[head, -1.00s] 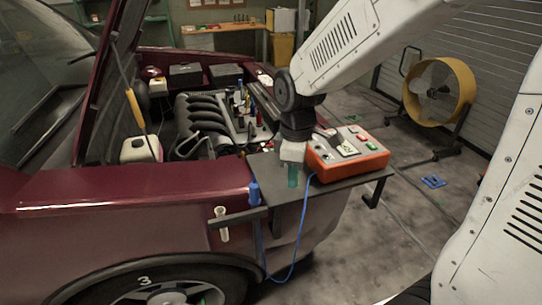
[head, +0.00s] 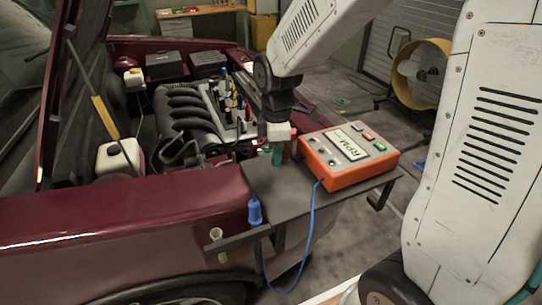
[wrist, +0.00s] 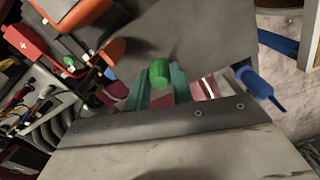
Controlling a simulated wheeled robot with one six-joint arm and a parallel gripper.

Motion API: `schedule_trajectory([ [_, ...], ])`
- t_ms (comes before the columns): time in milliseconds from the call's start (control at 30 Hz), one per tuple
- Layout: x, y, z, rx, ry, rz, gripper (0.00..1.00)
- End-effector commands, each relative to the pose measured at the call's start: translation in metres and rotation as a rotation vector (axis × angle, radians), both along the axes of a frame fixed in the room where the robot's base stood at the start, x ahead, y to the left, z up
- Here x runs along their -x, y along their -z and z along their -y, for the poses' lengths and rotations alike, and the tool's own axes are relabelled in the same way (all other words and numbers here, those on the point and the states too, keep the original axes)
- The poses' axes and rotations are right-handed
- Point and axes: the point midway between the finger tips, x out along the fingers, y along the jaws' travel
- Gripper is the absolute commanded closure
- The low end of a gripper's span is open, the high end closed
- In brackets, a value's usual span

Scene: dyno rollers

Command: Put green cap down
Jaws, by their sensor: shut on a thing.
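The green cap (wrist: 159,72) shows in the wrist view as a small bright green cylinder between the two teal fingers of my gripper (wrist: 161,82). My gripper is shut on it. In the head view my gripper (head: 277,156) points down at the back left part of the dark grey shelf (head: 300,205) on the car's side, left of the orange RPM box. The cap is mostly hidden there by the fingers. I cannot tell whether the cap touches the shelf.
The orange RPM box (head: 346,155) stands on the shelf close to my gripper's right. A blue plug (head: 255,210) with a blue cable and a clear tube (head: 217,240) sit at the shelf's left arm. The open engine bay (head: 185,115) lies behind. The shelf's front is clear.

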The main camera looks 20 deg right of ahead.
Motion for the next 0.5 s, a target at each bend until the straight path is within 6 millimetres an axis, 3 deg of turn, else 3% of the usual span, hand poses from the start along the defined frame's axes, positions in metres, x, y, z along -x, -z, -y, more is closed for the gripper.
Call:
schedule_trajectory([
  [300, 0.0, 0.033, 0.003, 0.0, 0.005, -0.002, 1.0],
  [500, -0.001, 0.035, 0.004, 0.0, 0.006, 0.001, 1.0],
])
